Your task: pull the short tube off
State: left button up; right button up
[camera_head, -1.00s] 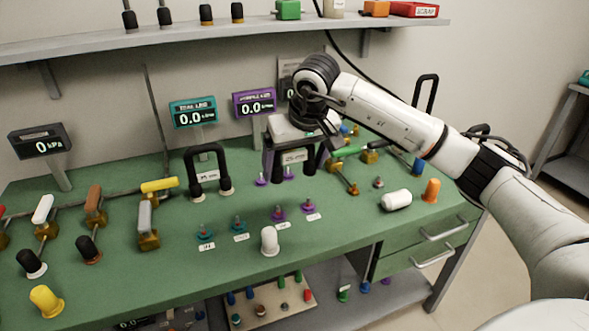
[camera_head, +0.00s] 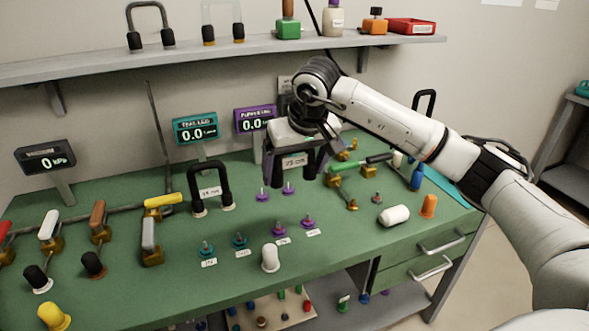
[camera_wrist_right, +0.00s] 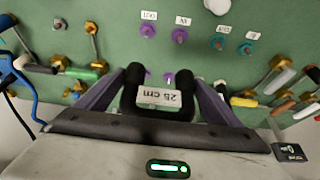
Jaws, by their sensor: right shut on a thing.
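My right gripper (camera_head: 297,172) is shut on the short black tube, a U shape with a white "25 cm" label (camera_head: 293,160). The tube (camera_wrist_right: 158,106) also shows between the purple fingers in the wrist view, its two dark ends pointing away. Two purple ports (camera_head: 263,194) (camera_head: 289,188) stand on the green bench just below and left of the tube ends. The ends appear raised clear of them. Another black U tube (camera_head: 208,165) with a label stands upright to the left, with white collars at its feet. My left gripper is not in view.
Teal ports (camera_head: 239,240) and purple ports (camera_head: 308,222) stand nearer the front, by a white plug (camera_head: 270,258). Valves with coloured handles (camera_head: 152,236) fill the left; a green-handled valve (camera_head: 360,162) is right of the gripper. A shelf (camera_head: 200,58) runs above the back.

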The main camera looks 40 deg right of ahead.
jog(key=shift+r, duration=0.45)
notch_tip(320, 180, up, 3)
jog(key=p, duration=0.3)
jog(key=shift+r, duration=0.1)
